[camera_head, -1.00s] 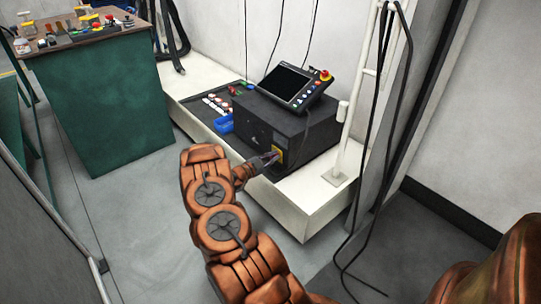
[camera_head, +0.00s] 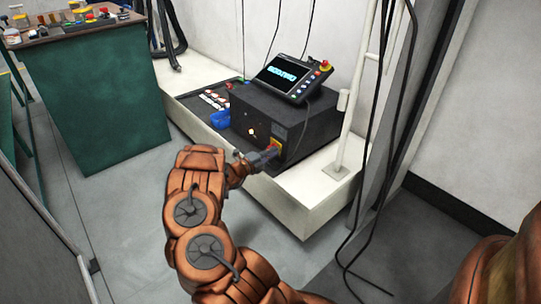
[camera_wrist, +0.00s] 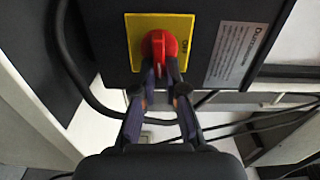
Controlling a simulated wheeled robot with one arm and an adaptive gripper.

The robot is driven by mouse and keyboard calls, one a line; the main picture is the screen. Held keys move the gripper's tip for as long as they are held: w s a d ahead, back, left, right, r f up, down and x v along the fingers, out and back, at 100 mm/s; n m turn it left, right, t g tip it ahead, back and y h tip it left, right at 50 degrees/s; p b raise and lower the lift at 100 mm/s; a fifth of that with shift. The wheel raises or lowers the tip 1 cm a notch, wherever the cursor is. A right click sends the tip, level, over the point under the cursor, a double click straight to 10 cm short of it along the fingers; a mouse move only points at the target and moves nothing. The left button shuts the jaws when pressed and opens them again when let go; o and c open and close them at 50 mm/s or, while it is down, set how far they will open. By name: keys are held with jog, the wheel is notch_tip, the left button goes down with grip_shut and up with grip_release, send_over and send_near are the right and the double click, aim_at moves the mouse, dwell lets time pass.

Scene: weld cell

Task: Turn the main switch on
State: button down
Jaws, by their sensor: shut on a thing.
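The main switch is a red rotary knob (camera_wrist: 158,42) on a yellow plate (camera_wrist: 133,26) on the front of a dark controller box (camera_head: 215,108). In the wrist view its grip bar points down the picture, and small lettering shows at the plate's right side. My gripper (camera_wrist: 160,76) is shut on the lower part of the knob, one finger on each side. In the head view my gripper (camera_head: 266,156) reaches the box's lower right corner and partly hides the switch. A small light (camera_head: 252,131) glows on the box front.
A teach pendant (camera_head: 286,76) with a lit screen and red button sits on the box. The box stands on a white plinth (camera_head: 310,205). Black cables hang at right, and a green workbench (camera_head: 100,100) stands at left.

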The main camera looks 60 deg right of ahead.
jog(key=shift+w+d+r+m, duration=0.1)
jog(key=shift+r+m, duration=0.1)
jog(key=shift+m, duration=0.2)
jog(key=c, duration=1.2)
grip_release()
jog(key=shift+f, duration=0.1)
jog(key=shift+f, duration=0.1)
jog(key=shift+w+a, duration=0.15)
jog(key=shift+a, duration=0.45)
jog(key=v, duration=1.1)
